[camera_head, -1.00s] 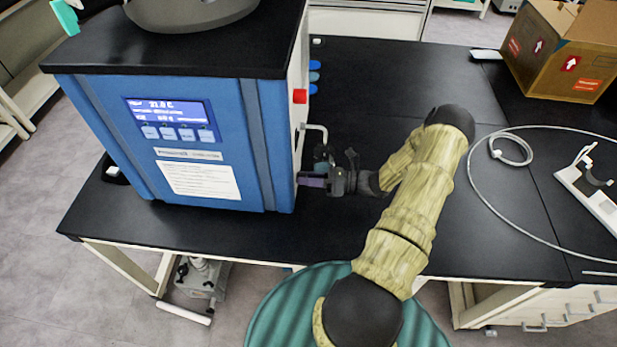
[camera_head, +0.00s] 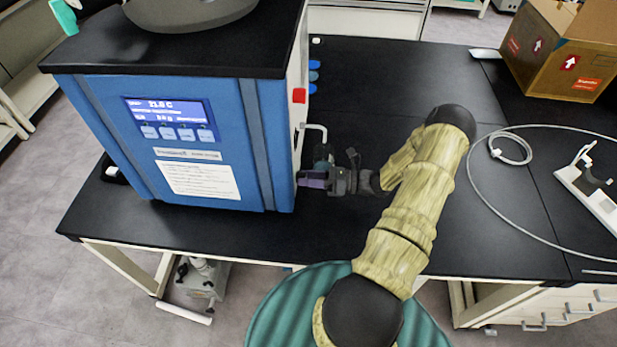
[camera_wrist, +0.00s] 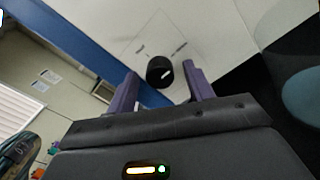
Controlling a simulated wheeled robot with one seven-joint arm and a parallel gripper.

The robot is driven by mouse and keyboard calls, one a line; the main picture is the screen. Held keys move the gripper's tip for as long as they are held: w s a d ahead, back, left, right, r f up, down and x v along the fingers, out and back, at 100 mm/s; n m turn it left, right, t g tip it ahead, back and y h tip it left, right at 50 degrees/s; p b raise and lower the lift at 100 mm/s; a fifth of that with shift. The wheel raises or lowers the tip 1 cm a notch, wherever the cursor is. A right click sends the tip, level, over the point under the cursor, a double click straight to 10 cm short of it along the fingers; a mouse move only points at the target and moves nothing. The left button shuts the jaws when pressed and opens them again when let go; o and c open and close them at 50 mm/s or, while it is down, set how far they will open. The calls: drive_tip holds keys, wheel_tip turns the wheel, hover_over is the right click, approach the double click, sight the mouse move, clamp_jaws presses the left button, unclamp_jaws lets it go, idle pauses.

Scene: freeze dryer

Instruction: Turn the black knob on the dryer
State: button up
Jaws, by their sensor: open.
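The blue dryer (camera_head: 170,120) stands on the black bench, with a screen on its front and a pale right side. In the wrist view the black knob (camera_wrist: 160,71) sits on the dryer's pale side panel (camera_wrist: 215,35), with a small light mark on its face. My gripper (camera_wrist: 161,88) is open, its two purple fingers on either side of the knob, with a gap showing at each side. In the head view my gripper (camera_head: 312,180) is at the lower right side of the dryer, and the knob is hidden there.
A red switch (camera_head: 299,95) and a bent pale pipe (camera_head: 318,128) are on the dryer's right side near my gripper. A cardboard box (camera_head: 555,60), a looped cable (camera_head: 512,150) and a white device (camera_head: 590,195) are at the right.

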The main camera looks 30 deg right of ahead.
drive_tip(key=b+v, duration=0.4)
drive_tip(key=v, duration=1.3)
drive_tip(key=shift+w, duration=0.15)
